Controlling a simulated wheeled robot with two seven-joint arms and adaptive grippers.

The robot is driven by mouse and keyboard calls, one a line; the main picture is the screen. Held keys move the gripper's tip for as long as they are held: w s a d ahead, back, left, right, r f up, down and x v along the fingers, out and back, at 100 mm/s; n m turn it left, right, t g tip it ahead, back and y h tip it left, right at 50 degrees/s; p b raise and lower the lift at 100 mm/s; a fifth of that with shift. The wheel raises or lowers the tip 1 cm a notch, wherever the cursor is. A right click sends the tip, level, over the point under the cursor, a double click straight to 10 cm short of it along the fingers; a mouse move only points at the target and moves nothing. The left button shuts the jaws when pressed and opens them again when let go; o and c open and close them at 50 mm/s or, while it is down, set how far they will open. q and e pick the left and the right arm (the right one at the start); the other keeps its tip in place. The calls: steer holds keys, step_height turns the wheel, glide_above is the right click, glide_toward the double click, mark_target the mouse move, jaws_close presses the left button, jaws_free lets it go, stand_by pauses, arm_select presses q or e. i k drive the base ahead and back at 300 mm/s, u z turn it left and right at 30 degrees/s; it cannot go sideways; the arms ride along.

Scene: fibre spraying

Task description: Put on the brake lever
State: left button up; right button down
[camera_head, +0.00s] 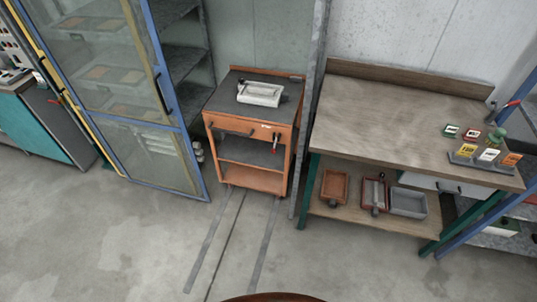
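An orange cart (251,178) with a dark top stands upright on the floor near the middle, against the wall. A small lever with a red end (275,141) hangs at the right part of the cart's front, just below the drawer edge; it looks like the brake lever. It is too small to tell its exact position. Neither of my grippers is in view.
A blue-framed glass cabinet door (165,92) stands left of the cart. A grey post (309,110) and a wooden workbench (392,115) stand to its right. The floor (150,250) in front is clear.

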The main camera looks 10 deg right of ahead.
mark_target(273, 150)
steer(key=k, duration=0.65)
steer(key=u, duration=0.75)
steer(key=i, duration=1.5)
steer(key=z, duration=0.45)
